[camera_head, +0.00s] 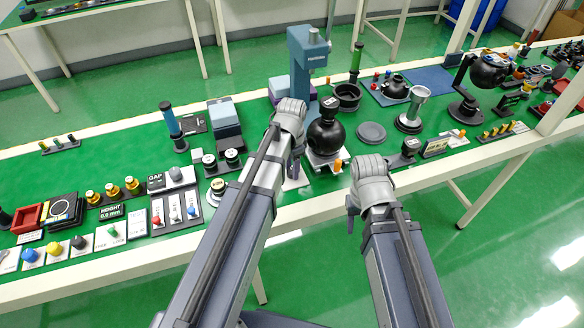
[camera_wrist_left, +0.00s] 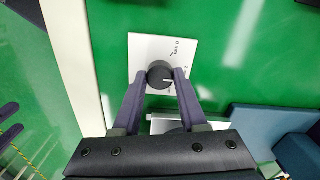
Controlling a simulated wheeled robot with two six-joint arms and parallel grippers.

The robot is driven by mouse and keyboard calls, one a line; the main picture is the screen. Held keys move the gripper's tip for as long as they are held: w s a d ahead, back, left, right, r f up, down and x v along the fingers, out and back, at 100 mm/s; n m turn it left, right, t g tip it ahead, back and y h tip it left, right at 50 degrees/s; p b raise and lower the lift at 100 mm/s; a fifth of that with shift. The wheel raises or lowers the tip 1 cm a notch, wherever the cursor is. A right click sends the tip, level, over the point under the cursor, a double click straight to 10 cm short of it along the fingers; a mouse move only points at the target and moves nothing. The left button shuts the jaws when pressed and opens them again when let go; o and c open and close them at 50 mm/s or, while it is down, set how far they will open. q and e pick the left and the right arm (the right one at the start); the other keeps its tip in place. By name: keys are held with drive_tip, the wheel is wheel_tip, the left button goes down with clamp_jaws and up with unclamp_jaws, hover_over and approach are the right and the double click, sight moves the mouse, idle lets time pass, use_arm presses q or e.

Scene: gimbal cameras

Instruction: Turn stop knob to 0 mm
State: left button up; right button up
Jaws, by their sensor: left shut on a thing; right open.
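The stop knob (camera_wrist_left: 159,73) is a round black knob with a short white pointer line. It sits on a white plate (camera_wrist_left: 146,46) in the left wrist view. The plate has a tick and a small label, seemingly "0 mm", at its upper right; another mark at the right is partly hidden by a finger. The pointer faces right, away from the upper tick. My left gripper (camera_wrist_left: 160,79) is shut on the knob, one finger on each side. In the head view my left gripper (camera_head: 293,150) hides the knob. My right gripper (camera_head: 353,207) is open and empty near the table's front edge.
A black round device (camera_head: 325,137) stands right of my left gripper. A blue press-like stand (camera_head: 307,60) rises behind it. A panel with coloured switches (camera_head: 175,211) lies to the left. Green table shows bare around the grey disc (camera_head: 371,132).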

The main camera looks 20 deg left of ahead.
use_arm(q)
clamp_jaws()
drive_tip(key=shift+n, duration=0.4)
drive_tip(key=n, duration=0.4)
drive_tip(key=shift+n, duration=0.4)
drive_tip(key=n, duration=0.6)
idle(0.4)
drive_tip(key=o, duration=0.8)
unclamp_jaws()
drive_tip(key=shift+r, duration=0.1)
